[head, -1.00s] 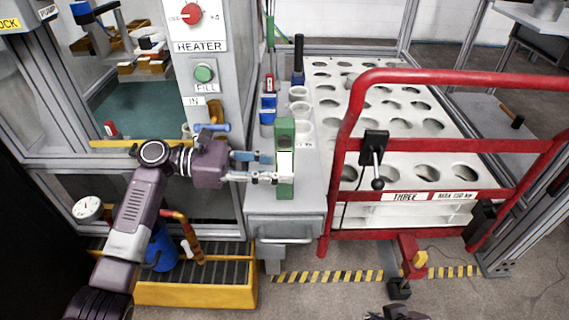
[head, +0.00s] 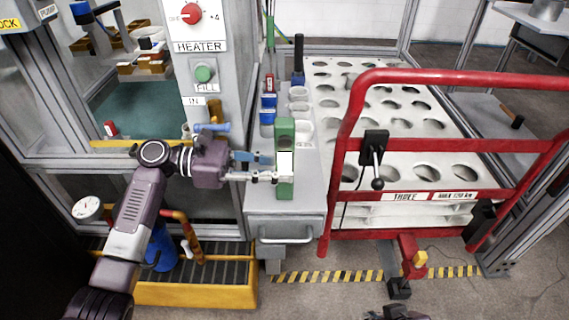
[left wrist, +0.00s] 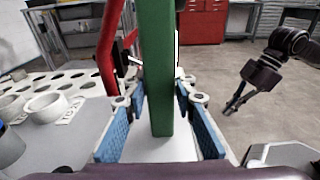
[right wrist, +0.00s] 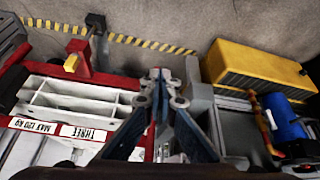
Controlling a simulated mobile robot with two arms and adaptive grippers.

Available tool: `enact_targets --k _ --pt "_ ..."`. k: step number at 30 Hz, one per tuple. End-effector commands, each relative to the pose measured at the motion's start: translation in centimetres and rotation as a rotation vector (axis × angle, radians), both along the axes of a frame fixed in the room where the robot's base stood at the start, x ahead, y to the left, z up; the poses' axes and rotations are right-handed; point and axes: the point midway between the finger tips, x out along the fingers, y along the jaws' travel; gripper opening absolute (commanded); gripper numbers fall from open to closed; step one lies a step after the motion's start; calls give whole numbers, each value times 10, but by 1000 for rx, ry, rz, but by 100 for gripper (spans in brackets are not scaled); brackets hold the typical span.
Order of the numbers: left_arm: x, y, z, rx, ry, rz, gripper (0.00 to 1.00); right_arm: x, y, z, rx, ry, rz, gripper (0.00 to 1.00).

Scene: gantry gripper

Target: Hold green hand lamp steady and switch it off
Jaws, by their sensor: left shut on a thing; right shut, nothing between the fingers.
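The green hand lamp (head: 285,188) stands upright at the front of the grey cabinet top, with a bright white panel on the side facing the head camera. In the left wrist view the lamp (left wrist: 161,75) rises between the blue-padded fingers. My left gripper (head: 268,168) reaches in from the left and is shut on the lamp. My right gripper (right wrist: 160,78) is shut and empty, pointing down over the floor side, apart from the lamp. Only a little of it shows at the bottom edge of the head view. I cannot make out the lamp's switch.
A red-railed cart (head: 345,130) with a white holed top stands right of the cabinet (head: 285,222). White cups (head: 299,107) and blue items (head: 268,108) sit behind the lamp. A yellow grated tray (head: 200,295) lies on the floor at left. The floor in front is mostly clear.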

Motion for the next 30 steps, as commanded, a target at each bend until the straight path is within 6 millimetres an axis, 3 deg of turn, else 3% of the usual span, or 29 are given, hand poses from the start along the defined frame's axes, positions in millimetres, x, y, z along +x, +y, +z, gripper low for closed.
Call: enact_targets --k 16,19,23,30 --pt "0 0 0 0 0 0 7 -1 1 -2 1 4 2 0" --pt "0 0 0 0 0 0 7 6 4 1 8 -26 5 0" --pt "0 0 0 0 0 0 7 34 17 13 31 -138 19 0" --pt "0 0 0 -1 0 0 7 104 59 69 123 -496 69 0"
